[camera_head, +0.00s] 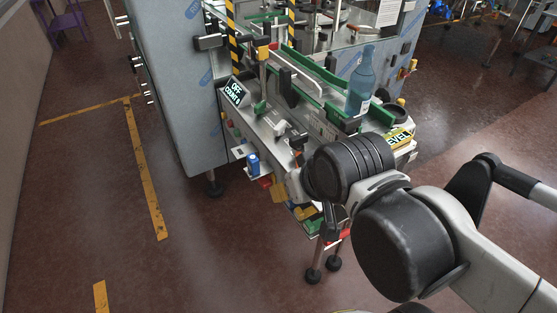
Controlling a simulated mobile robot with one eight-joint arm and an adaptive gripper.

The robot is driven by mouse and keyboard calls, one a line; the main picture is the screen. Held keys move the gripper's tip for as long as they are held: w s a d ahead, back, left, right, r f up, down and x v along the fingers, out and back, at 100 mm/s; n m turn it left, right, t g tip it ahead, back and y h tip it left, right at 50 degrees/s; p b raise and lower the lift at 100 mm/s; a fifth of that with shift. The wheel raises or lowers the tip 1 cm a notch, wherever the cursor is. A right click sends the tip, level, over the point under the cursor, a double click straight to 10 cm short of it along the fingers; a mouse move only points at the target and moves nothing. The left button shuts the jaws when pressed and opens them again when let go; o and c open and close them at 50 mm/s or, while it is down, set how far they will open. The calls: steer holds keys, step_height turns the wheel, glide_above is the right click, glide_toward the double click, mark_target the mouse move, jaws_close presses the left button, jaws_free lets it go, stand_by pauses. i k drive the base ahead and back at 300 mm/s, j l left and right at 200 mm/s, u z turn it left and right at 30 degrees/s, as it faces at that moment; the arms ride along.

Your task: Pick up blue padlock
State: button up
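A small blue object (253,164) sits at the left end of a low ledge on the front of the machine. It may be the blue padlock, but it is too small to tell its shape for sure. My arm comes in from the right, and its dark wrist joints cover part of the machine's front. My gripper (330,222) is a small dark shape below the wrist, to the right of the blue object and apart from it. Its fingers are mostly hidden, so I cannot tell whether it is open.
The machine has a metal deck (268,128) with green rails. A blue bottle (361,82) stands upright on it. A black display (235,93) is at the deck's left end. Several coloured items lie near the ledge. Brown floor with yellow lines (146,180) is clear at left.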

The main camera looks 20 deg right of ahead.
mark_target(253, 162)
steer(key=j+z, duration=0.25)
steer(key=j, duration=0.2)
steer(key=k+j+z, duration=0.2)
steer(key=j, duration=0.25)
steer(key=j+z, duration=0.25)
steer(key=j, duration=0.2)
steer(key=k+j+z, duration=0.25)
steer(key=j, duration=0.15)
